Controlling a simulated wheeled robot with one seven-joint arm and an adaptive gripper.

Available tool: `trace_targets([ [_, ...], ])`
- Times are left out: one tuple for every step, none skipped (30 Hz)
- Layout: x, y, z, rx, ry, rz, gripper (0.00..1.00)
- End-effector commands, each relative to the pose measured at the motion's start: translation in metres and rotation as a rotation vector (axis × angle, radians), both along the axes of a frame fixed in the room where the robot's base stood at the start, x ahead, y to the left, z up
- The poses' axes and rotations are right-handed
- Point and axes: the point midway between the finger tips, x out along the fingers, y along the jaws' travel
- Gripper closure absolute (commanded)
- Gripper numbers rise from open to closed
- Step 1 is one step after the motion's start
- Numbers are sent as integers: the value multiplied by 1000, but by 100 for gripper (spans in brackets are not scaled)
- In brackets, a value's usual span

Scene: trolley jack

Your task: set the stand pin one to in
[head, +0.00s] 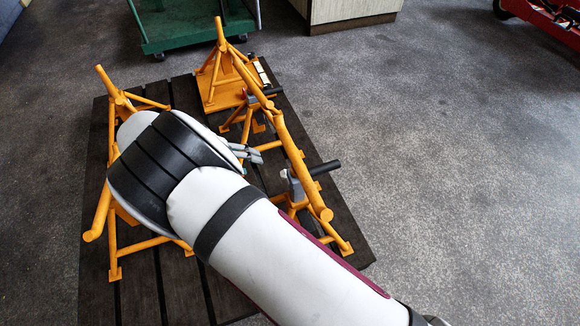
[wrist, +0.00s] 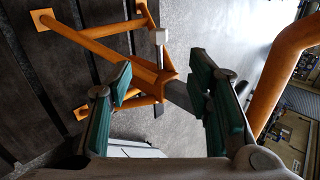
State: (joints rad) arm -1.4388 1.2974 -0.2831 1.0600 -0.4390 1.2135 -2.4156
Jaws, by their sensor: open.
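My gripper (wrist: 160,105) is open, its two green-padded fingers spread apart in the wrist view with nothing held. Between and beyond them is an orange stand (wrist: 125,55) with a dark grey post. A thin pin (wrist: 160,37) with a pale square head shows beside the post; I cannot tell how far in it sits. In the head view, my gripper's fingertips (head: 250,155) show past my arm, near the right-hand stands. A near stand (head: 340,240) has a grey bracket with a black handle (head: 325,168); a farther stand has a similar black handle (head: 272,91).
A long orange bar (head: 285,135) runs along the right-hand stands and shows close to the right finger in the wrist view (wrist: 275,80). Another orange stand (head: 115,95) stands left on the dark slatted platform (head: 95,250). A green trolley (head: 190,22) is behind. Open floor lies right.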

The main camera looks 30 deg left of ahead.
Motion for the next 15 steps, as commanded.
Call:
trace_targets([
  [-3, 2, -4, -10, 2, 20, 54],
  [-3, 2, -6, -15, 3, 28, 54],
  [-3, 2, -9, -18, 5, 34, 54],
  [-3, 1, -11, -19, 5, 36, 54],
  [-1, 0, -13, -20, 6, 36, 54],
  [2, -2, -17, -20, 5, 35, 54],
  [4, -4, -20, -20, 5, 34, 54],
  [7, -7, -23, -20, 5, 33, 54],
  [10, -10, -29, -20, 5, 33, 54],
  [13, -13, -33, -20, 5, 33, 54],
  [17, -16, -37, -21, 5, 32, 54],
  [21, -19, -43, -20, 5, 33, 54],
  [24, -22, -47, -20, 5, 33, 54],
  [27, -25, -51, -20, 5, 31, 54],
  [32, -29, -57, -19, 5, 30, 54],
])
